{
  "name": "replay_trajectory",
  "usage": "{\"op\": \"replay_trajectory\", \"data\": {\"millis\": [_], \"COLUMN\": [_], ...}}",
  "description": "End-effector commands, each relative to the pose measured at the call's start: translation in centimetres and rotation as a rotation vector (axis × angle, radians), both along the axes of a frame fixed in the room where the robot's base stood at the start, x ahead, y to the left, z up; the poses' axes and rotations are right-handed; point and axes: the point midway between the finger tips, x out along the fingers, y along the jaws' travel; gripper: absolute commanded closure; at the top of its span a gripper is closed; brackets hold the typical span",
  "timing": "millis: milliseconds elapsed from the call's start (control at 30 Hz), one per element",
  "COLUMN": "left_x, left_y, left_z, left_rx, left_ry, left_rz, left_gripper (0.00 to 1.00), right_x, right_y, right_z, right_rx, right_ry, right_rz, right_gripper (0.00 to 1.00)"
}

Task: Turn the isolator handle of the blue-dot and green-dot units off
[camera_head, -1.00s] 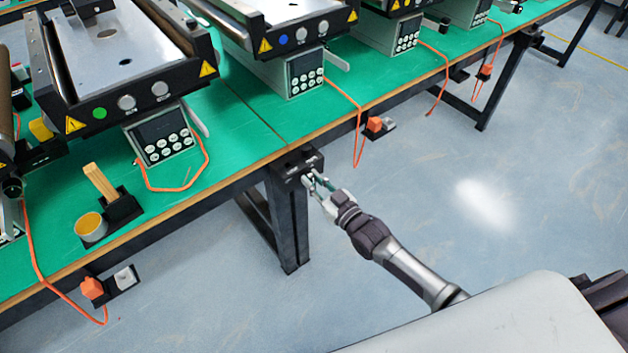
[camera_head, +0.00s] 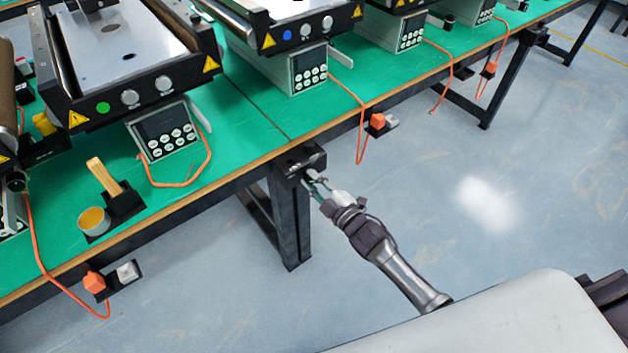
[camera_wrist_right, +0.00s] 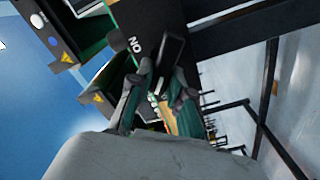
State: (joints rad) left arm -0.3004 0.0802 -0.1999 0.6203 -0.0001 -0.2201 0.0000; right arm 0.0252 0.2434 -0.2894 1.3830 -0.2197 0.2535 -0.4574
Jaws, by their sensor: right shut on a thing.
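The green-dot unit stands on the left of the green bench, its green dot (camera_head: 103,107) on its black front bar. The blue-dot unit, with its blue dot (camera_head: 287,35), stands farther back to the right. A black isolator box (camera_head: 297,160) sits at the bench's front edge between them. My right gripper (camera_head: 314,181) is at its front face. In the right wrist view, the gripper (camera_wrist_right: 160,84) is shut on a black handle (camera_wrist_right: 172,49) beside an "ON" label; its fingers partly hide the handle. My left gripper is out of view.
A wooden-handled tool (camera_head: 103,178) and a yellow-topped round tin (camera_head: 94,221) are near the front edge. Orange plugs (camera_head: 94,282) on cords hang below the edge. A black bench leg (camera_head: 290,225) stands under the box. The floor at right is clear.

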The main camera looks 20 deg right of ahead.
Motion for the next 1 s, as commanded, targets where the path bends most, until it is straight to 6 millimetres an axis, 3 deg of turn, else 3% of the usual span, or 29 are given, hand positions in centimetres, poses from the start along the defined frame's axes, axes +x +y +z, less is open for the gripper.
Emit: {"op": "replay_trajectory", "data": {"millis": [500, 1000], "left_x": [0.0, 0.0], "left_y": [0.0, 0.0], "left_z": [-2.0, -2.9], "left_rx": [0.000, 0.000], "left_ry": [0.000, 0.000], "left_rz": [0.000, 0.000], "left_gripper": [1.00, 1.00], "right_x": [-0.1, -0.2], "right_y": [0.3, 0.3], "right_z": [-0.9, -1.1], "right_rx": [-0.430, -0.624], "right_ry": [-0.155, -0.224], "right_rz": [0.001, 0.000], "right_gripper": [1.00, 1.00]}}
